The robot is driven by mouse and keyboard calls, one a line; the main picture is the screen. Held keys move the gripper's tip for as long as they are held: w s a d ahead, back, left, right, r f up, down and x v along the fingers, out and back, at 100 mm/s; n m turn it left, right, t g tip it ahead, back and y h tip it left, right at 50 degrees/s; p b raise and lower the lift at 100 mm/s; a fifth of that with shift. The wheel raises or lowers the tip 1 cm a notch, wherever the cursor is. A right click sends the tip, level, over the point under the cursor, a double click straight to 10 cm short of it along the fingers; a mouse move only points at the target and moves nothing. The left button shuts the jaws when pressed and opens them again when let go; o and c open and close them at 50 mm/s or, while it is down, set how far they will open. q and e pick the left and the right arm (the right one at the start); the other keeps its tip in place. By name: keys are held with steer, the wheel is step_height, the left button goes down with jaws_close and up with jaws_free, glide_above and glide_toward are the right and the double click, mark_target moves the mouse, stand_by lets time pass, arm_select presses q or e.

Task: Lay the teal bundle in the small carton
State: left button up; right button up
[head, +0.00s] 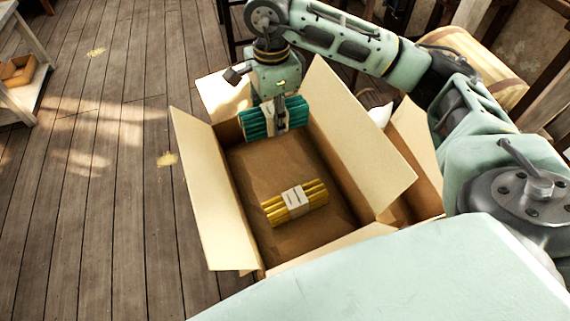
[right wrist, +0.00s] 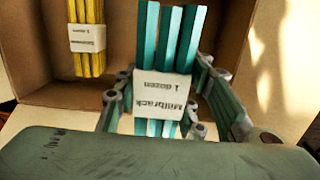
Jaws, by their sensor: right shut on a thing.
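The teal bundle (head: 256,123) is a row of teal sticks with a white paper band. My right gripper (head: 281,114) is shut on it around its middle, over the far end of an open carton (head: 215,208). In the right wrist view the teal bundle (right wrist: 168,40) sits between the fingers, its printed band facing the camera. A yellow bundle (head: 278,209) with a white band lies on the carton's floor at the near end. How high the teal bundle hangs above the floor is hard to tell. My left gripper is out of view.
A second carton (head: 415,150) stands close on the right, mostly hidden by the first carton's raised flap (head: 362,150) and my right arm. A pale table (head: 20,75) stands at the far left. The middle of the open carton's floor is bare.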

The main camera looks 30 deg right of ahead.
steer(key=shift+f+b, duration=0.45)
steer(key=shift+f, duration=0.3)
steer(key=shift+s+f, duration=0.1)
steer(key=shift+f, duration=0.2)
steer(key=p, duration=0.1)
glide_above(276, 164)
step_height(276, 164, down, 10)
steer(key=shift+r, duration=0.25)
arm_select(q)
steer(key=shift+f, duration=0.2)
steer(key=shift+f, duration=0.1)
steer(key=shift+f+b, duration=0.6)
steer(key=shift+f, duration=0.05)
arm_select(e)
steer(key=shift+f, duration=0.65)
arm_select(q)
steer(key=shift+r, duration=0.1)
arm_select(e)
steer(key=shift+r, duration=0.1)
steer(key=o, duration=1.3)
steer(key=shift+o, duration=0.2)
